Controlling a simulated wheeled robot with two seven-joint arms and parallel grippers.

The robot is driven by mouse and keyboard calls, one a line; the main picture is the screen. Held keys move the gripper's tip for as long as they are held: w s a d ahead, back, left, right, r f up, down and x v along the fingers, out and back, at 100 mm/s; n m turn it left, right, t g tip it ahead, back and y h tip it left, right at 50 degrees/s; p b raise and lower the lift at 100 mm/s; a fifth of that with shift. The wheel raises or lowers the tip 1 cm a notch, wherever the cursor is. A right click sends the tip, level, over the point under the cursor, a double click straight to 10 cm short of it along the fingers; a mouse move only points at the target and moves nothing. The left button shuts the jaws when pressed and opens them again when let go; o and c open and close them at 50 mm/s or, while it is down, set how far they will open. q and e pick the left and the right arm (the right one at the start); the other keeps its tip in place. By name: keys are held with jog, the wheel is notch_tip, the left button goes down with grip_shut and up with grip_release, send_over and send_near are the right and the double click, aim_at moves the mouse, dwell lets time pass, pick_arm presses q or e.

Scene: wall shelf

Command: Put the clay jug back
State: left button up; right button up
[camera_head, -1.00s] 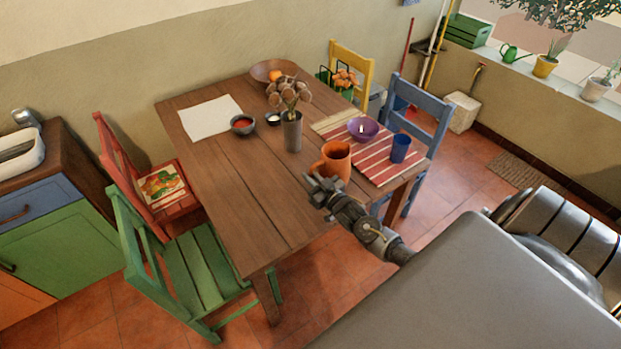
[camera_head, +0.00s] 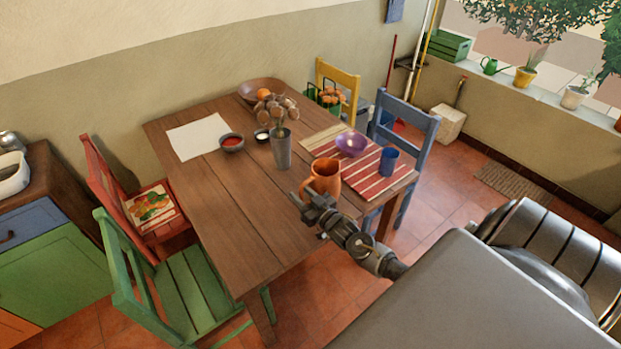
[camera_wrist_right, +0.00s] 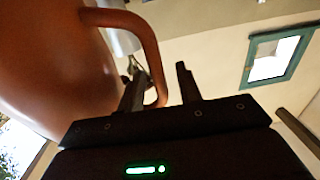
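The orange-brown clay jug (camera_head: 326,177) appears to stand upright on the wooden table (camera_head: 222,212) near its front right edge. Its base is partly hidden behind my right gripper (camera_head: 307,203), which is close in front of it. In the right wrist view the jug (camera_wrist_right: 55,65) fills the left side, with its handle (camera_wrist_right: 148,38) curving down from the top. The right gripper (camera_wrist_right: 160,78) is open, its fingers apart. The lower part of the handle shows between them, with a gap to the right finger. My left gripper is not in view.
A grey vase of dried flowers (camera_head: 281,152) stands behind the jug. A purple bowl (camera_head: 351,144) and blue cup (camera_head: 389,160) are on the striped mat (camera_head: 352,181) to its right. The table's front left is clear. A blue chair (camera_head: 419,135) stands at the right end.

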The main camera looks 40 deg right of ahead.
jog(key=s+b, duration=0.2)
jog(key=s, duration=0.9)
jog(key=shift+s+d, duration=0.2)
jog(key=shift+s, duration=0.2)
jog(key=shift+f, duration=0.1)
